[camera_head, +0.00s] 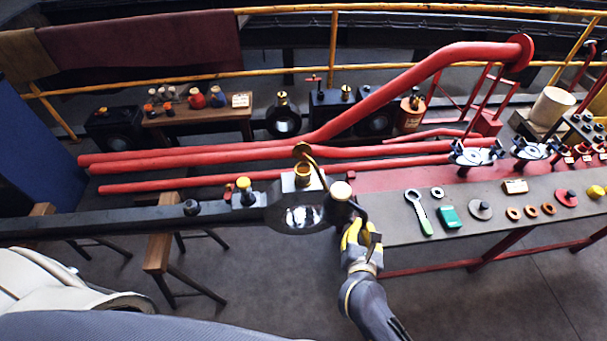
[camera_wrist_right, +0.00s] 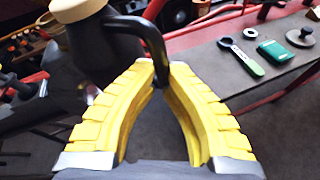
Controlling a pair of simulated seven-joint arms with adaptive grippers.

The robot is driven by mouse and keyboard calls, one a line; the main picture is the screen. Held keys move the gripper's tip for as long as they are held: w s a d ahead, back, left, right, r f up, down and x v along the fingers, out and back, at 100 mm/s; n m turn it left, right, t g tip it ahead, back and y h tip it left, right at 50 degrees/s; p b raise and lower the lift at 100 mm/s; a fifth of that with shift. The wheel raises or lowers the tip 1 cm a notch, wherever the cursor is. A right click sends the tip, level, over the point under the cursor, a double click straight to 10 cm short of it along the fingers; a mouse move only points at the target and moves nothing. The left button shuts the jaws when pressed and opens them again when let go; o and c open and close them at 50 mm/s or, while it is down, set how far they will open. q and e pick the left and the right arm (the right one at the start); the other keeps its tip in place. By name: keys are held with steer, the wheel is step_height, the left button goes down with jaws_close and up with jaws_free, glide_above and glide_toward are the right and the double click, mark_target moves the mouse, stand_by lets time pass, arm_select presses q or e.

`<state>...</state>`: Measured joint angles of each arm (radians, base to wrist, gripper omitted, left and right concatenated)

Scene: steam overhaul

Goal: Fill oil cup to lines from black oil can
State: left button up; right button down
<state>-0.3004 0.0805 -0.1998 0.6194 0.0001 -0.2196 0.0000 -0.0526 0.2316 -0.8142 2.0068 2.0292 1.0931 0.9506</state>
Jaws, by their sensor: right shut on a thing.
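A black oil can (camera_head: 339,212) with a cream top stands close to the right of the brass oil cup (camera_head: 303,174) on the dark rod's big end (camera_head: 300,217). My right gripper (camera_head: 359,232) is shut on the can's handle. In the right wrist view the black handle (camera_wrist_right: 154,45) runs down between the yellow fingers, and the can (camera_wrist_right: 108,50) is upper left. A thin curved brass piece rises above the cup, with a round brass disc at its upper end; I cannot tell whether it is spout or lid. The oil level and lines are too small to see. My left gripper is not visible.
A bench (camera_head: 460,228) at the right holds a green-handled wrench (camera_head: 418,212), a green box (camera_head: 450,216) and several rings. Long red rods (camera_head: 210,158) lie behind the cup. A yellow-topped fitting (camera_head: 244,190) stands on the dark rod (camera_head: 130,222) left of the cup.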

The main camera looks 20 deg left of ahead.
steer(key=d+v, duration=0.1)
steer(key=v, duration=0.8)
steer(key=shift+s+d, duration=0.2)
steer(key=shift+d, duration=0.15)
